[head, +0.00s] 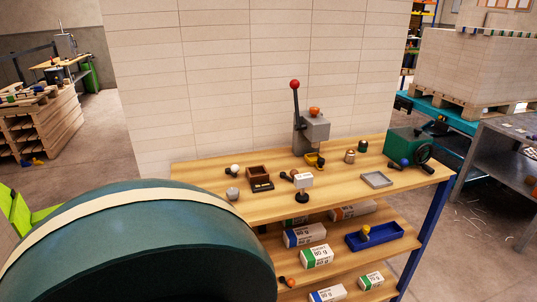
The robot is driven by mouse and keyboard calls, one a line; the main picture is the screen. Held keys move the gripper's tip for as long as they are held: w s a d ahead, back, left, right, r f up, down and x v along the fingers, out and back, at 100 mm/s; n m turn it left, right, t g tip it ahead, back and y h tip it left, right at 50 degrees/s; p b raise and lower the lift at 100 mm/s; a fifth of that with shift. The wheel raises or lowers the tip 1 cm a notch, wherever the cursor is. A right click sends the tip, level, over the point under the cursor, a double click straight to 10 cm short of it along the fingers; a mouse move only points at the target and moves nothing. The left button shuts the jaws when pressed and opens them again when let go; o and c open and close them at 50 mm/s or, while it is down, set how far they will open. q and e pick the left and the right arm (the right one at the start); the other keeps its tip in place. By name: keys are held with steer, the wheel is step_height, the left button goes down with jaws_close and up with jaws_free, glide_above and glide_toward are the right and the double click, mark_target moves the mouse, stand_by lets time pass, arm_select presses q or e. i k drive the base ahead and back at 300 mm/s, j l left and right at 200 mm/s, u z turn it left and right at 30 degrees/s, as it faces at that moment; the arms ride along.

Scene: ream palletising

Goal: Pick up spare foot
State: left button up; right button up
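I cannot tell for sure which small part is the spare foot. Candidates on the wooden workbench (330,200) are a grey rounded piece (233,194) near the front left edge, a dark round-based piece (302,197) below a small white block (303,181), a brown-grey piece (350,157) and a dark green piece (363,146) at the back right. Neither of my grippers shows in the head view. A large dark green rounded shape with a cream band (150,225) fills the lower left and hides the bench's left front.
A lever press (315,132) with a red knob stands at the bench's back, a green vice-like device (405,147) at its right. A grey tray (376,179) looks empty. Shelves below hold ream packs (316,256) and a blue bin (375,238). A brick-patterned wall stands behind.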

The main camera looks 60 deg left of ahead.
mark_target(301, 181)
steer(key=u, duration=1.7)
